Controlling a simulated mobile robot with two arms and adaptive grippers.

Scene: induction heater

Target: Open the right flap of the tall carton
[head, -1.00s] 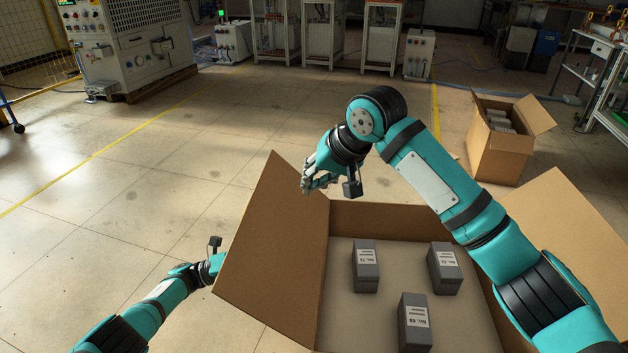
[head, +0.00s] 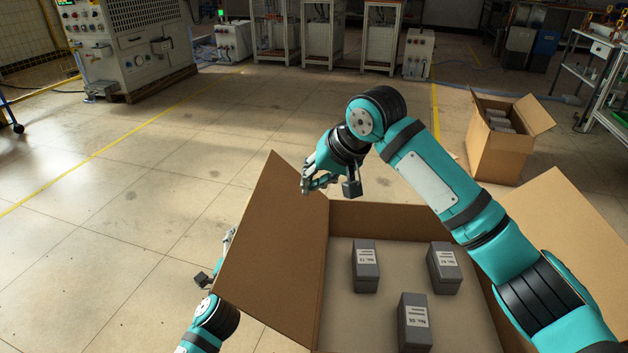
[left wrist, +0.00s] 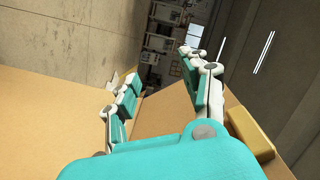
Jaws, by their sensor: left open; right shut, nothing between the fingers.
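The large near carton (head: 375,212) stands open at the bottom right with several grey labelled boxes inside. Its left flap (head: 270,235) stands up, tilted outward. Its right flap (head: 565,220) spreads out to the right, partly behind my right arm. My right gripper (head: 308,187) is shut and empty, above the carton's far left corner, near the left flap's top. My left gripper (head: 229,243) is outside the left flap and mostly hidden by it. In the left wrist view, my left gripper (left wrist: 158,72) is open, with cardboard (left wrist: 45,115) behind its fingers; contact cannot be told.
A smaller open carton (head: 497,140) with grey boxes stands on the floor at the back right. A control cabinet (head: 130,50) stands at the back left. Racks line the back and a trolley (head: 603,75) stands at the right.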

